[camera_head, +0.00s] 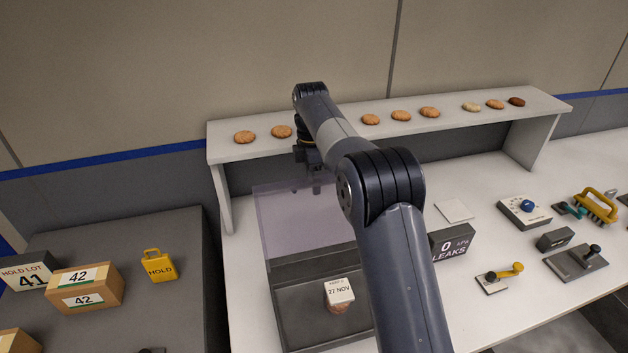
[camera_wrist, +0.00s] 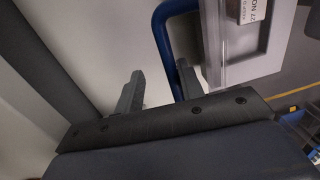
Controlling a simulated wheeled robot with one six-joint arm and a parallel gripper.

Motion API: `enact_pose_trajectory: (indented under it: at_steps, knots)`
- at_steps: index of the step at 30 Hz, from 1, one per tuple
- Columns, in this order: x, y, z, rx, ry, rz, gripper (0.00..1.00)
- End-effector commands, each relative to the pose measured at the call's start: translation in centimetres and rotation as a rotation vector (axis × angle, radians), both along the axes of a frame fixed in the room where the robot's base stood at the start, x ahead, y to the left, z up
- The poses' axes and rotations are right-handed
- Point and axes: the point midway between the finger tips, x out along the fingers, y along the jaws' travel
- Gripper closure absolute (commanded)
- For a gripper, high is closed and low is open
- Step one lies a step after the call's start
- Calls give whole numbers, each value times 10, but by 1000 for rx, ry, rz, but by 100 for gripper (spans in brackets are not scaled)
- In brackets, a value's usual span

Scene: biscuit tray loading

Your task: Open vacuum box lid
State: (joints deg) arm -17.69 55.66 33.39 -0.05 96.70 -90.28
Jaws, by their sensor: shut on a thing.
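The vacuum box (camera_head: 300,312) sits on the white bench, its dark tray open to view from above. Its clear, purplish lid (camera_head: 300,228) stands raised at the back of the box. A packet labelled 27 NOV (camera_head: 339,292) is inside the box. My gripper (camera_head: 315,183) is at the lid's top edge, partly hidden by my arm. In the wrist view a blue handle bar (camera_wrist: 164,38) runs down beside the clear lid (camera_wrist: 245,60) to between the fingers of my gripper (camera_wrist: 160,78). The gripper is shut on this handle.
A white shelf (camera_head: 230,155) holding several biscuits stands behind the box, close to my gripper. Several small devices lie farther right.

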Motion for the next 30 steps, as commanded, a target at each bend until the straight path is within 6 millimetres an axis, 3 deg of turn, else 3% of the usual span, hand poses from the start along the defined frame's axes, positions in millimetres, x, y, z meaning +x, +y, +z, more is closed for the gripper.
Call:
enact_pose_trajectory:
  at_steps: [6, 12, 30]
  knots:
    - [6, 2, 41, 10, -31, 0, 82]
    - [5, 1, 65, 7, -22, 0, 82]
    - [3, 0, 75, 3, -15, -2, 82]
